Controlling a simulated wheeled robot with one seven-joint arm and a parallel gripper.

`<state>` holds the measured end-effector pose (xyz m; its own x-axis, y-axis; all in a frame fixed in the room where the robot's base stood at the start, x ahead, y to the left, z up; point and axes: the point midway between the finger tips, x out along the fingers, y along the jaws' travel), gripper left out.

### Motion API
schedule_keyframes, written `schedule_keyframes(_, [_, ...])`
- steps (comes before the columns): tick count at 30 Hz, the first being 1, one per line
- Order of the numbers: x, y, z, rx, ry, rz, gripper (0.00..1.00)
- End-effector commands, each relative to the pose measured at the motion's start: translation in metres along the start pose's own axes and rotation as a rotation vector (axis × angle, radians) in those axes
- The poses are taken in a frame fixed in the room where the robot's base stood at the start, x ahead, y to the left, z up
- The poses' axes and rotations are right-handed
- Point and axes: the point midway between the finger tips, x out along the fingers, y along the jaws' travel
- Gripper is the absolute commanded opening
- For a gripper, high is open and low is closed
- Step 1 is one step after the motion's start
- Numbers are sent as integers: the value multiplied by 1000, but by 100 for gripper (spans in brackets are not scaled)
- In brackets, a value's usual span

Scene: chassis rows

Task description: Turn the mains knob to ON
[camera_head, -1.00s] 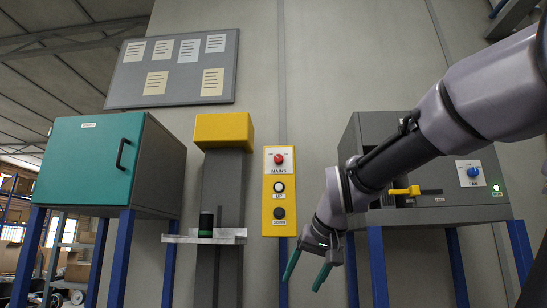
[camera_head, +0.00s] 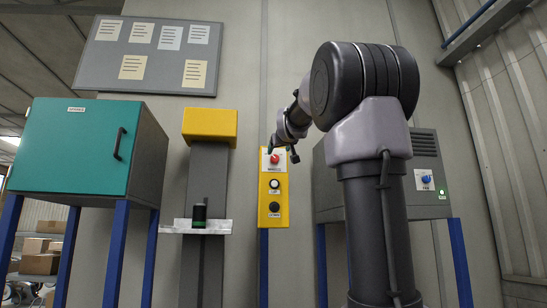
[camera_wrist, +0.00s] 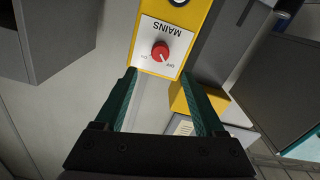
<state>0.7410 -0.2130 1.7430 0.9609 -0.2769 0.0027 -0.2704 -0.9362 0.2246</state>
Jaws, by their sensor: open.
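The mains knob (camera_head: 275,159) is a small red knob on a white plate at the top of the yellow panel (camera_head: 264,214). The wrist view shows the red knob (camera_wrist: 160,52) upside down, with OFF and a fainter label beside it. Which label it points to is too small to tell. My gripper (camera_head: 282,153) is in front of the panel's top, close to the knob. In the wrist view my gripper (camera_wrist: 158,76) is open, its teal fingers spread apart. The knob lies beyond the fingertips, roughly centred between them; nothing is held.
White and dark buttons (camera_head: 275,184) sit below the knob. A yellow-topped column (camera_head: 210,125) with a shelf (camera_head: 180,227) holding a dark cylinder stands left, beside a teal cabinet (camera_head: 75,150). A grey machine (camera_head: 425,150) with a blue fan knob (camera_head: 426,180) stands right, partly hidden by my arm.

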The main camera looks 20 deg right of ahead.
Motion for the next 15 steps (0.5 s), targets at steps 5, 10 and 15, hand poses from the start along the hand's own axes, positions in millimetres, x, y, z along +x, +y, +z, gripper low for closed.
schedule_keyframes(5, [37, 3, 3, 2, -5, 3, 72])
schedule_keyframes(10, [67, 2, 2, 4, -4, 1, 72])
schedule_keyframes(15, [82, 0, 2, 1, -3, -2, 72])
